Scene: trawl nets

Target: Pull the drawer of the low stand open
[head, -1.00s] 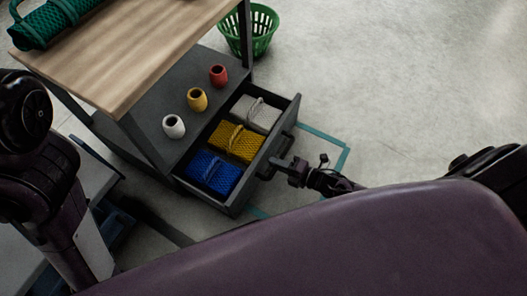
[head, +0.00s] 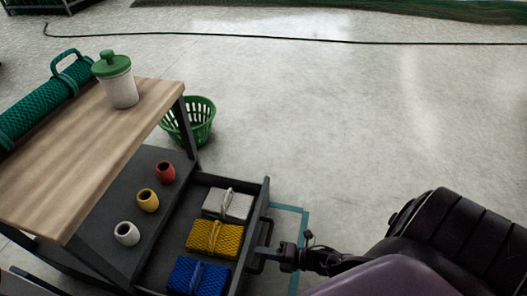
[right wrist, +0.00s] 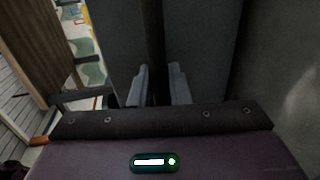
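The low stand has a wooden top (head: 95,135) and a dark shelf. Its dark grey drawer (head: 256,205) stands pulled out to the right, with a white, a yellow and a blue net bundle visible inside. A dark bar handle (head: 267,232) is on the drawer front. My right gripper (head: 268,252) is at that handle. In the right wrist view the two grey fingers of my right gripper (right wrist: 158,85) stand close on either side of the dark handle bar (right wrist: 154,40) and appear closed on it. My left gripper is not in view.
A white jar with a green lid (head: 118,80) and a green net roll (head: 40,105) are on the top. Red, yellow and white cups stand on the shelf. A green basket (head: 190,122) is behind the stand. Teal tape (head: 300,235) marks the floor; open floor lies right.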

